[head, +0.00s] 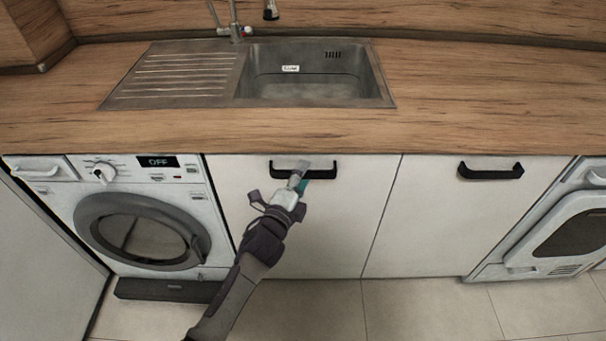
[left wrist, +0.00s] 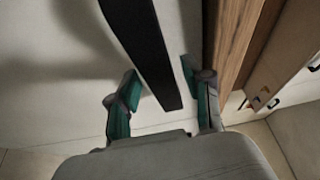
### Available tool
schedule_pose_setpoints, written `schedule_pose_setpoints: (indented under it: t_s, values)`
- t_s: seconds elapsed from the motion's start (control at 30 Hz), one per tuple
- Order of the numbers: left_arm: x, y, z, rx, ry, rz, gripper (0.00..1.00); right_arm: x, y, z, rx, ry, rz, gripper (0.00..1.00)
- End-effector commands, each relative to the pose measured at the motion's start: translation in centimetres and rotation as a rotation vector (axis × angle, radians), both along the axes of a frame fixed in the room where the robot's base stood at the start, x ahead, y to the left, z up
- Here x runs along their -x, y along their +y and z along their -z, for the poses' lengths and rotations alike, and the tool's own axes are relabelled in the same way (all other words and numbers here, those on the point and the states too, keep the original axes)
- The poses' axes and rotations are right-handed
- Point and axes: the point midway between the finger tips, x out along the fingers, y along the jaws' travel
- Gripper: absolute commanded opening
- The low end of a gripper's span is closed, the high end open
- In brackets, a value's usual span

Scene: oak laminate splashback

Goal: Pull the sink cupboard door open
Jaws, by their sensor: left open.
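The sink cupboard door (head: 338,228) is a plain white panel below the sink. It looks shut, about level with the panel to its right. Its black bar handle (head: 325,170) runs across near the top edge. My left gripper (head: 299,180) is at this handle, covering part of its middle. In the left wrist view the black handle (left wrist: 146,52) passes between the two teal-padded fingers of my open gripper (left wrist: 160,74). A gap shows on both sides, so the fingers are not closed on it. My right gripper is not in view.
A washing machine (head: 145,230) stands left of the door. Another white door with a black handle (head: 490,172) is to the right, then a second front-loading appliance (head: 570,235). The wooden worktop (head: 450,110) with the steel sink (head: 315,90) lies above. The tiled floor (head: 400,310) in front looks clear.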

Motion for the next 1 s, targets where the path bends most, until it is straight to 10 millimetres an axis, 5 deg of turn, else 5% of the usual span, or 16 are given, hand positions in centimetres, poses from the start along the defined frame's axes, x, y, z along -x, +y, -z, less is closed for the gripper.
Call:
schedule_pose_setpoints:
  t_s: [0.4,0.7,1.0]
  values:
    - [-0.82,-0.34,-0.01,0.0,0.0,0.0,0.5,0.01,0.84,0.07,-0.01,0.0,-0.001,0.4]
    - [-0.79,-0.33,0.0,0.001,0.0,0.0,0.0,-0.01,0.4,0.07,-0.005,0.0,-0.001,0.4]
    - [-0.77,-0.31,0.01,0.0,0.001,0.001,0.0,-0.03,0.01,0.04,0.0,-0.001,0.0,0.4]
